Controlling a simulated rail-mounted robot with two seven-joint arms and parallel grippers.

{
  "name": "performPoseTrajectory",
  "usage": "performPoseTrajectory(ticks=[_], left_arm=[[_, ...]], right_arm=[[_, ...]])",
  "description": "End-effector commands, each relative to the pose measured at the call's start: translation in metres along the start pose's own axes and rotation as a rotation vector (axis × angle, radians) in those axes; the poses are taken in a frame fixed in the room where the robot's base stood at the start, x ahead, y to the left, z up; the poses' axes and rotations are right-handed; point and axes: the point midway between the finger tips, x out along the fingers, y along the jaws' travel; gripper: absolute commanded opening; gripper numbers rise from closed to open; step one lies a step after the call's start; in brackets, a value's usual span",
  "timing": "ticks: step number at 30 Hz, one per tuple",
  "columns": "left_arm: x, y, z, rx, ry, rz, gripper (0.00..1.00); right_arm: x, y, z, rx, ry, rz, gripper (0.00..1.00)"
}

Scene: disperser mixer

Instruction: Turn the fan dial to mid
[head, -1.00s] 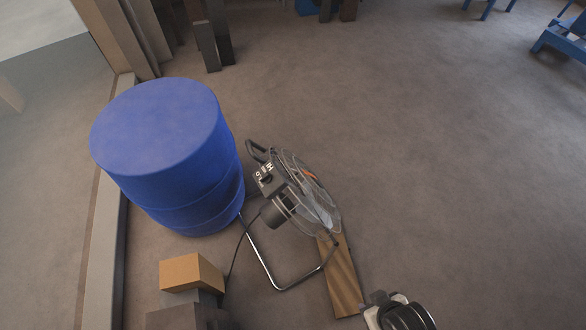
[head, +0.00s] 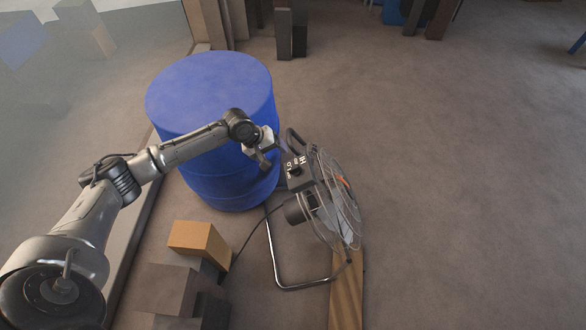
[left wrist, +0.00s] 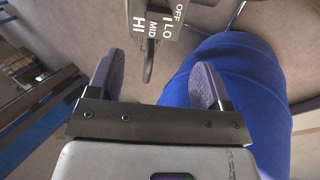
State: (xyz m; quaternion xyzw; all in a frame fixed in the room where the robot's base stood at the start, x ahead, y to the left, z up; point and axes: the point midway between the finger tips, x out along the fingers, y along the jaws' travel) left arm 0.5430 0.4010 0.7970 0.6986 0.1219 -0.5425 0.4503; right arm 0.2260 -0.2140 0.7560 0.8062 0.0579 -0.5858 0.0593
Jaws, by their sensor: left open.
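The fan (head: 325,205) stands on a tubular frame in the middle of the head view. Its dark control box (head: 299,172) faces my left gripper (head: 268,150), which is open and empty close to the box's left. In the left wrist view the control box (left wrist: 158,22) shows the white labels OFF, LO, MID and HI at the top, ahead of the spread fingers (left wrist: 157,72). A dark loop, apparently the fan's handle (left wrist: 148,65), hangs between and beyond the fingertips. I cannot tell which label the dial points at. My right gripper is not in view.
A blue drum (head: 215,100) stands left of the fan, behind my left forearm. An orange-tan block (head: 200,240) and grey blocks (head: 170,287) lie at lower left. A wooden board (head: 346,300) lies by the fan's base. The floor on the right is clear.

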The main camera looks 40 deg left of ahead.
Motion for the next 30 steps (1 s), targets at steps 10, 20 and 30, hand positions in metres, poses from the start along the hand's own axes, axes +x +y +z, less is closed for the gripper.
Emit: performPoseTrajectory(ticks=[10, 20, 30], left_arm=[[0.053, -0.001, -0.004, -0.02, 0.002, 0.005, 0.72], [0.108, 0.0, -0.004, -0.018, 0.003, 0.004, 0.72], [0.132, 0.001, -0.004, -0.016, 0.003, 0.004, 0.72]], right_arm=[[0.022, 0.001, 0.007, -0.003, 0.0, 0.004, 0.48], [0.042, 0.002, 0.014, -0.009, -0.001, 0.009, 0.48], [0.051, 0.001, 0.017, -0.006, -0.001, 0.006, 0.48]])
